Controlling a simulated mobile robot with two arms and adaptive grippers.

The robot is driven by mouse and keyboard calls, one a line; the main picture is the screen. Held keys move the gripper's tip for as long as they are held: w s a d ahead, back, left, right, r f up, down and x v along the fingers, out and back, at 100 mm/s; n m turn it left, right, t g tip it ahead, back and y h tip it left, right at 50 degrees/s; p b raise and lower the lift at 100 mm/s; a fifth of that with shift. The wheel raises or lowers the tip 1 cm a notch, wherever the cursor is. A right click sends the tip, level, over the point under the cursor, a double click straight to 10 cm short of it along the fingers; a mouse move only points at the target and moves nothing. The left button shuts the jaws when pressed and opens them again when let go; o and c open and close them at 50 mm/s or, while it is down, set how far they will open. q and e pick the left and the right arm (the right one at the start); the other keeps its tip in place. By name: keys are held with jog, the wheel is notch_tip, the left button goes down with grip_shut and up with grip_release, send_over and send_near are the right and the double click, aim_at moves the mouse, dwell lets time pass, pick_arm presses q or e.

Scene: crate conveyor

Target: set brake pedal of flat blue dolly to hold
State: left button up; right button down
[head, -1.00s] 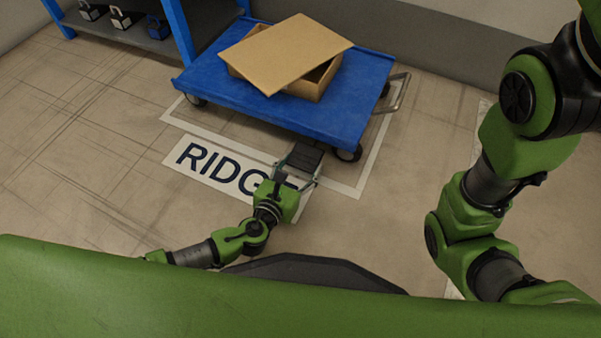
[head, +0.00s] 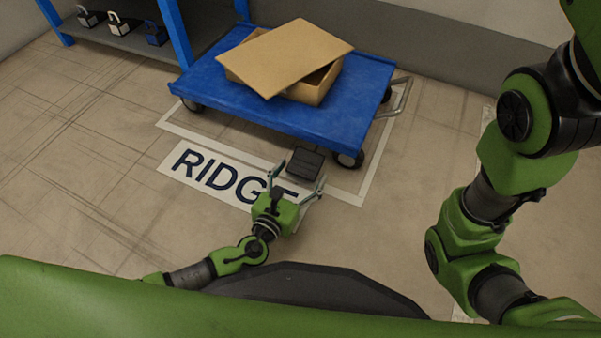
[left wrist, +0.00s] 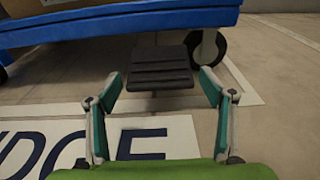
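The flat blue dolly (head: 230,105) stands on the floor with a cardboard box and a loose board on top. Its black ribbed brake pedal (head: 305,163) sticks out low at the near side, beside the near right wheel. In the left wrist view the pedal (left wrist: 162,68) is centred below the blue deck edge. My left gripper (head: 300,177) is open and empty, on the near side of the pedal. In the left wrist view its fingertips (left wrist: 162,82) are spread to both sides of the pedal's near edge, with nothing gripped. My right gripper is out of view.
A blue-framed shelf (head: 115,32) with several padlock-like items stands at the back left. A metal handle (head: 396,96) is on the dolly's right end. A white sign with dark letters (head: 205,170) lies on the floor. Floor to the left is clear.

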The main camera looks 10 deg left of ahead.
aim_at(301, 173)
pick_arm(q)
jog(key=shift+r, duration=0.15)
notch_tip(301, 173, up, 10)
jog(key=shift+f, duration=0.15)
dwell(0.5)
dwell(0.3)
